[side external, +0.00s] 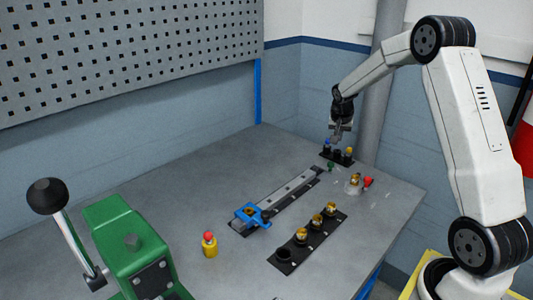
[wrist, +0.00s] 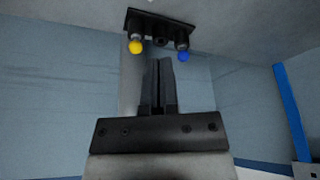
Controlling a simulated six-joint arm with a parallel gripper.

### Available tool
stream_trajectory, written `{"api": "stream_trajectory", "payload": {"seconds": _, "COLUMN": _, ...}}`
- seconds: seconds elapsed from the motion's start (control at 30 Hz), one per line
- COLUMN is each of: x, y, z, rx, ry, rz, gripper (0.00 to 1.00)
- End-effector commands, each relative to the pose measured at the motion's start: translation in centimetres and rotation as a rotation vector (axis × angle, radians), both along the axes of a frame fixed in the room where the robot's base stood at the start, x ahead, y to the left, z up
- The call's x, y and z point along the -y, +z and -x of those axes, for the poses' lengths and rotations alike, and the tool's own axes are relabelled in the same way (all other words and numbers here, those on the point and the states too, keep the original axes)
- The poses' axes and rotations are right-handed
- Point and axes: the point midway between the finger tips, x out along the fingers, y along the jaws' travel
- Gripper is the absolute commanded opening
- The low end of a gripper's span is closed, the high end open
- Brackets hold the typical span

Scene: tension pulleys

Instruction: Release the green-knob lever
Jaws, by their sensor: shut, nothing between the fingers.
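The small green knob (side external: 331,168) shows in the side view at the far end of the rail, in front of the black rack; its lever is too small to make out. It does not show in the wrist view. My gripper (side external: 337,140) is above the black rack, up and slightly right of the green knob and apart from it. In the wrist view its two fingers (wrist: 158,62) are together and empty, reaching toward the rack. A red knob (side external: 368,182) stands to the right of the green one, beside a small gold-topped piece (side external: 354,181).
The black rack (wrist: 161,21) carries a yellow knob (wrist: 135,47) and a blue knob (wrist: 182,56). A grey rail (side external: 290,190) with a blue clamp (side external: 251,215) and a black strip of pulleys (side external: 308,241) lie nearer. A green machine (side external: 125,240) fills the left foreground.

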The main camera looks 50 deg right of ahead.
Motion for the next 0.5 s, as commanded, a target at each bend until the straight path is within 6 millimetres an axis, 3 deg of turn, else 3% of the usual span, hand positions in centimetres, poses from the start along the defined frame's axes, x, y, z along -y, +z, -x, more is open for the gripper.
{"api": "stream_trajectory", "payload": {"seconds": 0.2, "x": -0.8, "y": 2.2, "z": 0.1, "rx": 0.001, "ry": 0.001, "rz": 0.001, "gripper": 0.0}}
{"api": "stream_trajectory", "payload": {"seconds": 0.5, "x": -1.1, "y": 2.8, "z": 0.2, "rx": 0.0, "ry": 0.0, "rz": -0.001, "gripper": 0.0}}
